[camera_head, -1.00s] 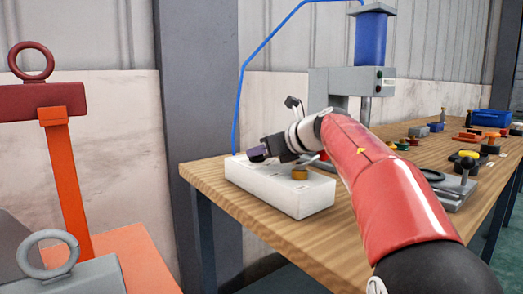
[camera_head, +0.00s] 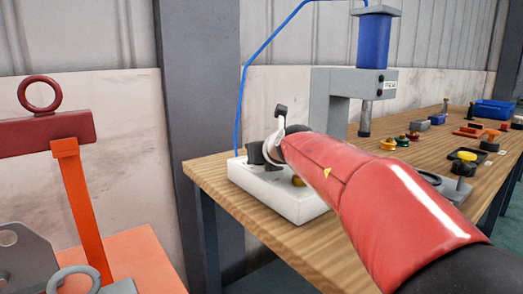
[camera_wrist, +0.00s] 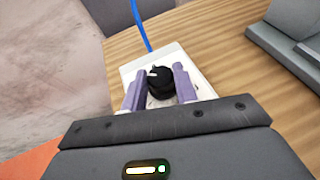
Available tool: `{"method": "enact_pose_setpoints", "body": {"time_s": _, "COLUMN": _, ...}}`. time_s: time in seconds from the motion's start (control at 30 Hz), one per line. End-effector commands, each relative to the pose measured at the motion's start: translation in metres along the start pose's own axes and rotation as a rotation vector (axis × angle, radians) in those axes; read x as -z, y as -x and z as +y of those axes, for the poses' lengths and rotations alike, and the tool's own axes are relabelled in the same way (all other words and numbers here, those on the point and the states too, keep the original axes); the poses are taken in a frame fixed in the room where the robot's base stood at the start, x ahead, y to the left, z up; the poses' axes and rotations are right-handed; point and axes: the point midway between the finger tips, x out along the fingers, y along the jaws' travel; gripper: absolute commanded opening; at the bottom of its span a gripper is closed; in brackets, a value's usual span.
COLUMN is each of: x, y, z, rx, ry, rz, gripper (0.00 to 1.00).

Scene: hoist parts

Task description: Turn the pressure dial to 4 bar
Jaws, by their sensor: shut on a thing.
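The pressure dial (camera_wrist: 160,82) is a black knob with a white mark, on the far end of a white box (camera_head: 298,208). The white box also shows in the wrist view (camera_wrist: 130,70). My gripper (camera_wrist: 157,82) has its two purple fingers on either side of the dial, shut on it. The white mark points toward the left in the wrist view. The scale markings around the dial are mostly hidden by the fingers and too small to read.
A blue hose (camera_head: 241,95) rises from the box's far end. A grey press (camera_head: 330,95) with a blue cylinder (camera_head: 373,40) stands behind my arm. Several small parts and a blue bin (camera_head: 494,109) lie along the wooden bench (camera_head: 250,232). Orange hoist parts (camera_head: 80,195) stand at left.

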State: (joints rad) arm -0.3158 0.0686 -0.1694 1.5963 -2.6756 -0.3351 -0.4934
Motion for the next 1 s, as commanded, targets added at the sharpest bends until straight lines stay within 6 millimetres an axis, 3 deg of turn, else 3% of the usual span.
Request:
{"method": "enact_pose_setpoints", "body": {"time_s": 0.7, "x": 0.0009, "y": -0.0005, "z": 0.0009, "rx": 0.038, "ry": -0.017, "rz": 0.002, "gripper": 0.06}}
{"method": "enact_pose_setpoints", "body": {"time_s": 0.73, "x": 0.0009, "y": -0.0006, "z": 0.0009, "rx": 0.038, "ry": -0.017, "rz": 0.003, "gripper": 0.32}}
{"method": "enact_pose_setpoints", "body": {"time_s": 0.87, "x": 0.0007, "y": -0.0005, "z": 0.0008, "rx": 0.038, "ry": -0.017, "rz": 0.002, "gripper": 0.49}}
{"method": "enact_pose_setpoints", "body": {"time_s": 1.0, "x": 0.0004, "y": -0.0004, "z": 0.0007, "rx": 0.038, "ry": -0.017, "rz": 0.001, "gripper": 0.51}}
